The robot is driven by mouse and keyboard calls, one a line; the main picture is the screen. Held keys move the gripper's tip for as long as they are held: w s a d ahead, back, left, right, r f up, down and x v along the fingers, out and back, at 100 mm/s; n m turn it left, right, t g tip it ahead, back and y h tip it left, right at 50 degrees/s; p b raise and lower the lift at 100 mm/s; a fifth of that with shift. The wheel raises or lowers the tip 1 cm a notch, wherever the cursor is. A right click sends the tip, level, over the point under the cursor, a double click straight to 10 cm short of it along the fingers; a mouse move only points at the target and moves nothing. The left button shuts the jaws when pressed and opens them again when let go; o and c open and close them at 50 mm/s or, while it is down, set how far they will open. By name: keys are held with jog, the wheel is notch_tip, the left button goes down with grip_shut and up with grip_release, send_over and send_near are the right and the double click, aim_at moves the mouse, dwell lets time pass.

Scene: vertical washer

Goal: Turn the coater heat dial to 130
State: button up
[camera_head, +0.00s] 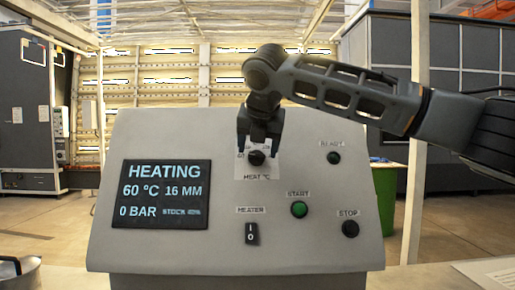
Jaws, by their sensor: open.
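The heat dial (257,158) is a small black knob on a white plate marked HEAT °C, on the upper middle of the grey control panel (190,253). My gripper (258,148) hangs over the dial from above, with its fingers open at either side of the knob's upper part. I cannot tell whether the fingers touch the knob. The gripper hides the upper part of the plate, so the dial's setting cannot be read. The display (165,194) reads HEATING, 60 °C, 16 MM and 0 BAR.
Near the dial are a green start button (299,209), a black stop button (350,228), a heater switch (251,233) and another black knob (334,158). A metal pot (20,272) stands at the lower left. My arm crosses above the panel's right side.

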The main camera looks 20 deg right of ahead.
jog(key=shift+x, duration=0.8)
jog(key=shift+c, duration=0.4)
jog(key=shift+a, duration=0.1)
jog(key=c, duration=1)
